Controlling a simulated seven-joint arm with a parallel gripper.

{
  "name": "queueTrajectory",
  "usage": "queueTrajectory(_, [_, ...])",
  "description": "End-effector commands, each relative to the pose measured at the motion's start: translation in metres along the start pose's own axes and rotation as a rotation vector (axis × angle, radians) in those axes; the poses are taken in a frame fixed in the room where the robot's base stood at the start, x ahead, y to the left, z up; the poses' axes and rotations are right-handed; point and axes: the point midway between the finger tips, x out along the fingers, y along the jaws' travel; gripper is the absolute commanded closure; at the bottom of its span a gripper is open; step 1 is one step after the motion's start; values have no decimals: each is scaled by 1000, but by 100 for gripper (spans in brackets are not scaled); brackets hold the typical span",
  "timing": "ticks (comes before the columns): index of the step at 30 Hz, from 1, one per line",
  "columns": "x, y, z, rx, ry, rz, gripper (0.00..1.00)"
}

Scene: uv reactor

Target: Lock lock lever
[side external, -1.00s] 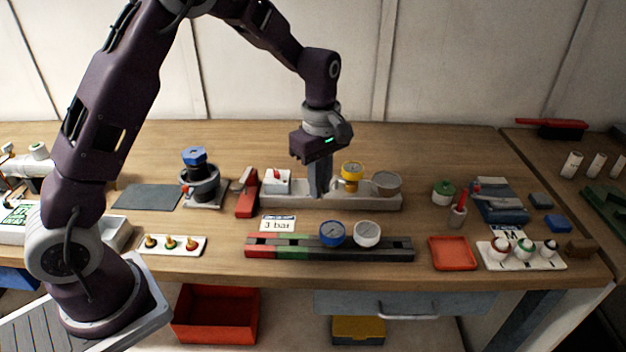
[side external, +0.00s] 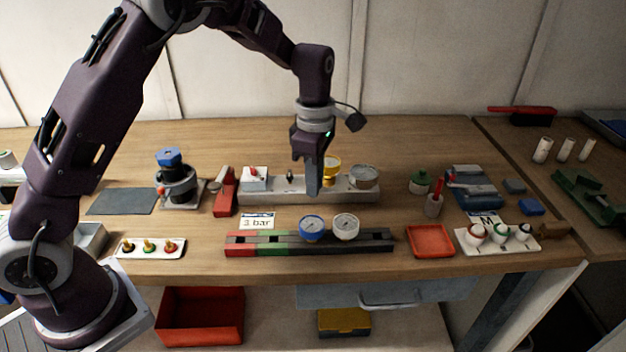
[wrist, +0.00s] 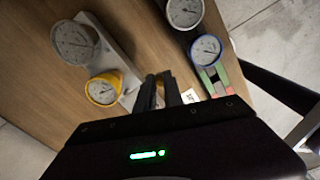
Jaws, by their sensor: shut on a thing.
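My gripper (side external: 313,190) points down at the front of a long pale grey base (side external: 348,196), just left of the yellow gauge (side external: 333,167). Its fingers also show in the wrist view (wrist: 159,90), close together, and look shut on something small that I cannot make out. A small dark upright part (side external: 290,177) stands on the base to the left of my fingers. I cannot tell whether it is the lock lever. My fingers hide the part of the base behind them. The yellow gauge (wrist: 103,89) also shows in the wrist view, beside the fingers.
A grey gauge (side external: 364,176) and a white block with a red switch (side external: 255,178) sit on the base. In front is a dark rail (side external: 375,245) with a blue gauge (side external: 311,228) and a white gauge (side external: 346,227). A red tray (side external: 430,241) lies to the right.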

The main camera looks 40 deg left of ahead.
Motion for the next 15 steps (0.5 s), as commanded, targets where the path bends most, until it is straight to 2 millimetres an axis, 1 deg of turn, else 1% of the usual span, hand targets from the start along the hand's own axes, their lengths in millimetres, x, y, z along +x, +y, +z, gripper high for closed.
queueTrajectory(8, [-1, 1, 2, 0, -4, 5, 100])
queueTrajectory(9, [-1, 1, 2, 1, -5, 5, 86])
queueTrajectory(11, [-1, 1, 2, 1, -4, 5, 74])
queueTrajectory(12, [-1, 1, 2, 1, -4, 4, 66])
queueTrajectory(15, [-1, 1, 1, 1, -3, 3, 66])
